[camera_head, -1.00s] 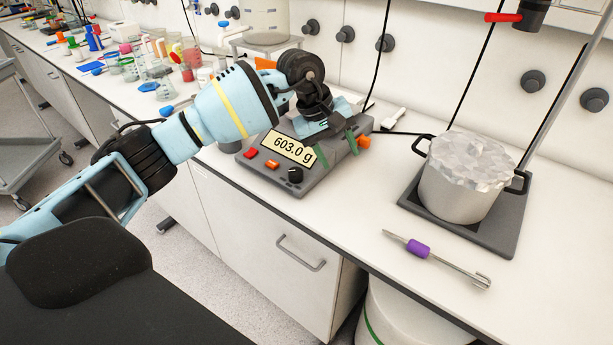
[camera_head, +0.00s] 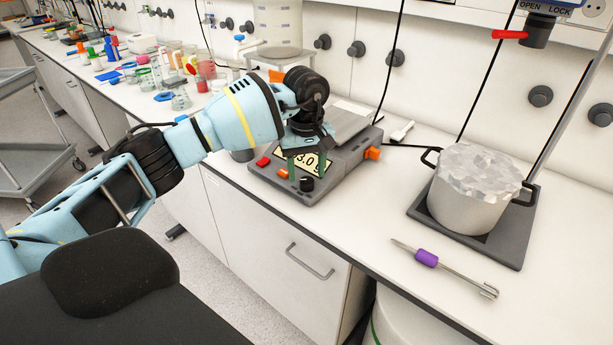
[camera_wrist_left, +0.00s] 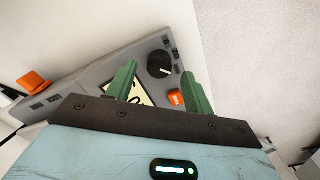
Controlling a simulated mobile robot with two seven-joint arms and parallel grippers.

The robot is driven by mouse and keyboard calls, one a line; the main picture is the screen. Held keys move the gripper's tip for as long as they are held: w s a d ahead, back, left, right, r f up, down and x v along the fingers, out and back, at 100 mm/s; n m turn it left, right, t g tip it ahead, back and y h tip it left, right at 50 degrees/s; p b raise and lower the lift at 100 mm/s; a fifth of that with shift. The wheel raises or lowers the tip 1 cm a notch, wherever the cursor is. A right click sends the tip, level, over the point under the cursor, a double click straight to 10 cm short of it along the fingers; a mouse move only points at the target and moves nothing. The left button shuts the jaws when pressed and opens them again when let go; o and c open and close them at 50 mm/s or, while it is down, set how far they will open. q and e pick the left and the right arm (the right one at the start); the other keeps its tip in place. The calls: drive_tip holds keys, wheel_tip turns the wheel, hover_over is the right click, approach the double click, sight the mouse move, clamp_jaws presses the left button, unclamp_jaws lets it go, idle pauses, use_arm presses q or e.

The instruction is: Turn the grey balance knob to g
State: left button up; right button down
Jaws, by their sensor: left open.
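The grey balance (camera_head: 345,170) sits on the white bench with a lit display (camera_head: 312,161), partly hidden by my gripper; "3.0" shows on it. The black round knob (camera_head: 307,184) is at the front right of its panel. In the left wrist view the knob (camera_wrist_left: 159,64) has a white mark and stands just beyond the fingertips. My left gripper (camera_head: 307,172) is over the panel with its green fingers apart and empty. In the left wrist view the fingers (camera_wrist_left: 160,80) point toward the knob, one on each side. My right gripper is out of view.
A foil-covered pot (camera_head: 475,200) stands on a dark plate to the right. A purple-handled tool (camera_head: 427,258) lies in front of it. Beakers and coloured items fill the bench at the far left.

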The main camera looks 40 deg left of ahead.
sight(307, 183)
use_arm(q)
drive_tip(key=shift+f, duration=1.3)
drive_tip(key=shift+c, duration=0.4)
drive_tip(key=c, duration=0.9)
